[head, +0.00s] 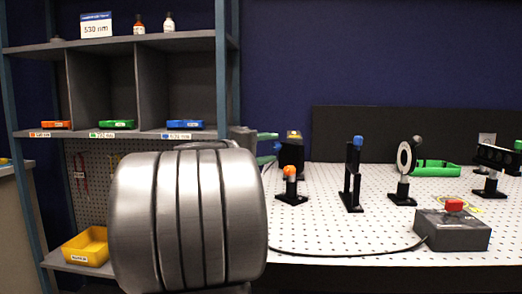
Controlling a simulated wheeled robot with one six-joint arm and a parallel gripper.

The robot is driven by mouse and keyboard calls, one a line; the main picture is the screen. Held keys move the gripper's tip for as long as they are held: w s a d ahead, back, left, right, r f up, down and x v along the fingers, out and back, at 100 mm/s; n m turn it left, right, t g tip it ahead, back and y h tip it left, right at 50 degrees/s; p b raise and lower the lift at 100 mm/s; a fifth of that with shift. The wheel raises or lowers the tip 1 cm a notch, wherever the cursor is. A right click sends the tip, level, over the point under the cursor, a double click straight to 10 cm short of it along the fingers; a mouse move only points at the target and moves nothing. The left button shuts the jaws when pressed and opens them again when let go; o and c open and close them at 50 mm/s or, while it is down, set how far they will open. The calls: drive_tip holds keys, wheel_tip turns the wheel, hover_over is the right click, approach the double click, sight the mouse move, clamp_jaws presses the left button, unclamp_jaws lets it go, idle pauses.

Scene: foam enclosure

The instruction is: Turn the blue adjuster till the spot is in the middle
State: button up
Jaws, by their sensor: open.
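A blue adjuster knob (358,141) sits on top of a slim upright black mount (352,185) on the perforated white bench. A round pale disc with a dark centre (404,158) stands on a black post to its right; I cannot make out a light spot on it. My gripper (268,148) shows partly behind my large grey arm link, with greenish fingers apart. It is open, appears empty, and is left of the blue adjuster, clear of it in the picture. The gripper's rear is hidden.
An orange-topped mount (290,187) and a yellow-topped one (294,136) stand near my gripper. A grey box with a red button (452,230) sits at the bench front, its cable running left. Shelves (140,135) with small bins stand left.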

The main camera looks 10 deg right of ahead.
drive_tip(key=p+v, duration=0.2)
drive_tip(key=v, duration=1.1)
drive_tip(key=shift+s+a, duration=0.2)
drive_tip(key=shift+a, duration=0.15)
drive_tip(key=shift+d, duration=0.1)
drive_tip(key=b+x, duration=0.2)
drive_tip(key=x, duration=1.1)
drive_tip(key=shift+w+d, duration=0.25)
drive_tip(key=shift+d, duration=0.05)
drive_tip(key=shift+a, duration=0.1)
